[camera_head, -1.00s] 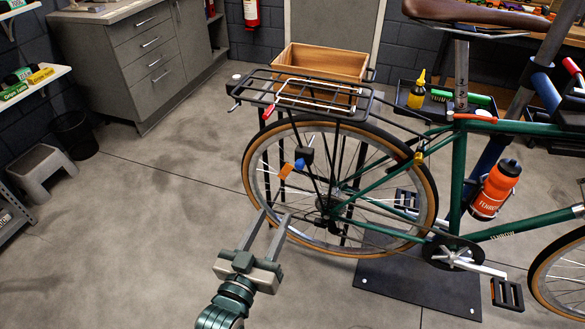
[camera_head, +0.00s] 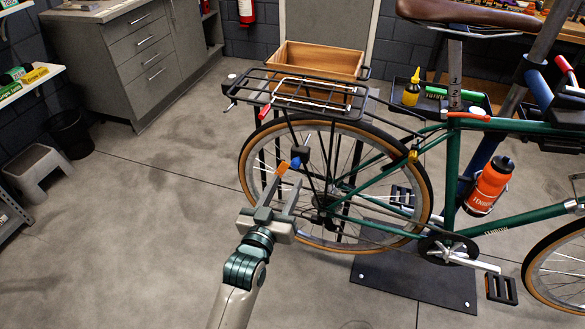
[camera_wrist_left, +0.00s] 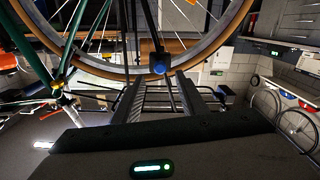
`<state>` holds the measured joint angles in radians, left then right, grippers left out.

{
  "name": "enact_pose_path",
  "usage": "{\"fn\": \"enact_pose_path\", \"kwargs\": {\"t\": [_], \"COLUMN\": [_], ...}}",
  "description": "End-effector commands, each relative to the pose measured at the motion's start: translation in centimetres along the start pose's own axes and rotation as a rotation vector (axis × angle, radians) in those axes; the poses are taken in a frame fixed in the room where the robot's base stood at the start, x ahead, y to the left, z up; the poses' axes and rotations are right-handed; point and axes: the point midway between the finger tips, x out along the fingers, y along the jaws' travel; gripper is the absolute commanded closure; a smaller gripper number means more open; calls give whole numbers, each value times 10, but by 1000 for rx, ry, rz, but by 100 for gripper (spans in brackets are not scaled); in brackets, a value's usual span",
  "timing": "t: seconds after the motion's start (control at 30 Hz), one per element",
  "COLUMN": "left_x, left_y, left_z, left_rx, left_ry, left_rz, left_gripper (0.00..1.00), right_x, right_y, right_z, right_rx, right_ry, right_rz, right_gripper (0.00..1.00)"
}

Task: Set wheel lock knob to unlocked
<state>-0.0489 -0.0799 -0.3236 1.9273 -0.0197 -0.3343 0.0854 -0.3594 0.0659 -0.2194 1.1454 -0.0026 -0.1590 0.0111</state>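The wheel lock, a small black housing with a blue knob (camera_head: 295,164), sits on the left side of the rear wheel (camera_head: 248,172). A flat orange piece (camera_head: 282,169) is beside the knob. My left gripper (camera_head: 287,184) is open, its two fingers pointing toward the knob from just below and in front. In the left wrist view the blue knob (camera_wrist_left: 159,64) lies ahead of and roughly between the open fingers (camera_wrist_left: 161,84). Nothing is between the fingers, and they look apart from the knob. The knob's exact setting is too small to read. My right gripper is not in view.
The green bike (camera_head: 452,170) stands over a dark floor plate (camera_head: 400,285). A black rear rack (camera_head: 318,95) is above the wheel, with a wooden box (camera_head: 320,60) behind. A grey stool (camera_head: 35,170) is far left. The floor left of the wheel is clear.

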Motion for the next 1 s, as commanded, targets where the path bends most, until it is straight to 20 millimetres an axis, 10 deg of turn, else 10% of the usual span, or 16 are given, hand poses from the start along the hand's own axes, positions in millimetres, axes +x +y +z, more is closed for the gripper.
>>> {"fn": "enact_pose_path", "kwargs": {"t": [0.4,0.8,1.0], "left_x": [57,62,62], "left_y": [0,0,0], "left_z": [0,0,0], "left_rx": [1,0,0], "left_ry": [0,-1,-1], "left_rz": [0,0,0], "left_gripper": [61,61,100], "right_x": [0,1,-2], "right_y": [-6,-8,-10], "right_z": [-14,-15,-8], "right_rx": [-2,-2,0], "right_ry": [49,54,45], "right_rz": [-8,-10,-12], "right_gripper": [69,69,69]}}
